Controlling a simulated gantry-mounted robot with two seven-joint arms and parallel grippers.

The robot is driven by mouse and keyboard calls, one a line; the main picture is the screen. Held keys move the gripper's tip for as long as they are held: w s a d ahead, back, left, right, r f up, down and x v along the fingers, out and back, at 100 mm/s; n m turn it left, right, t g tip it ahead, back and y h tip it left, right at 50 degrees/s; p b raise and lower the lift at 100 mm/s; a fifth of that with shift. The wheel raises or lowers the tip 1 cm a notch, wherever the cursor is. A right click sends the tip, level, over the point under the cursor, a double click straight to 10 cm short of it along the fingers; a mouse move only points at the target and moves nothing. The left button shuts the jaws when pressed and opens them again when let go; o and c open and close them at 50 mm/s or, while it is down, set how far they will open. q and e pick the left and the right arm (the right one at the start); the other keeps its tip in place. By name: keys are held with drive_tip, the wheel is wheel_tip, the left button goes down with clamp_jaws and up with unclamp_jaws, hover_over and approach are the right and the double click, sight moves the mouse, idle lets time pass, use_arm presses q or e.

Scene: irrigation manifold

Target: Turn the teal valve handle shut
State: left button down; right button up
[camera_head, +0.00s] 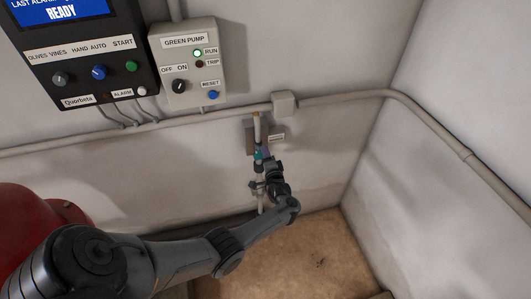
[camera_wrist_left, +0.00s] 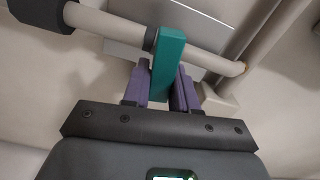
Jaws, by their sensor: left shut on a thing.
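The teal valve handle (camera_wrist_left: 168,62) is a flat bar on a pale pipe (camera_wrist_left: 115,27). In the left wrist view it lies across the line of the pipe. The two purple fingers of my left gripper (camera_wrist_left: 160,90) are on either side of its near end and shut on it. My right gripper is not in view.
A dark control panel (camera_head: 100,88) and a grey green-pump box (camera_head: 185,50) hang on the wall at upper left. A conduit (camera_head: 335,97) runs along the wall above the valve. A red rounded body (camera_head: 35,225) is at lower left. Brown floor (camera_head: 300,260) lies clear below.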

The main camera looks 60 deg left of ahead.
use_arm(q)
drive_tip(key=shift+f+m, duration=0.1)
drive_tip(key=shift+m, duration=0.8)
drive_tip(key=c, duration=1)
unclamp_jaws()
drive_tip(key=p+v, duration=0.2)
drive_tip(key=v, duration=0.8)
drive_tip(key=shift+s+d, duration=0.1)
drive_tip(key=shift+d, duration=0.3)
